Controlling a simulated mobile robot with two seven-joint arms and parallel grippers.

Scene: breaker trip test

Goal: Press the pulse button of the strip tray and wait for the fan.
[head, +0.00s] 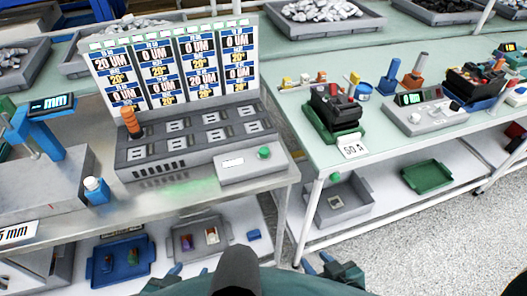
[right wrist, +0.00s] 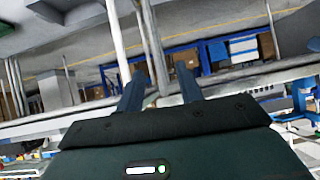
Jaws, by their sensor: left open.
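The grey strip tray (head: 142,165) with two rows of slots stands on the left bench, below a panel of displays (head: 170,67) reading mostly "0 UM" and "20". At its front right is a pale box (head: 232,172) with a round green button (head: 264,152). An orange and black cylinder (head: 131,123) stands at the tray's left end. I cannot make out a fan. My left gripper (head: 189,270) is open at the bottom edge, below the bench front. My right gripper (head: 317,262) is low beside the bench's right leg; its fingers (right wrist: 161,68) are apart and empty.
A blue-white bottle (head: 96,190) and a blue stand (head: 50,135) are left of the tray. The right bench (head: 310,130) holds a green-black device (head: 335,112) and a grey control box (head: 425,115). Lower shelves hold trays (head: 122,262). Speckled floor lies open at right.

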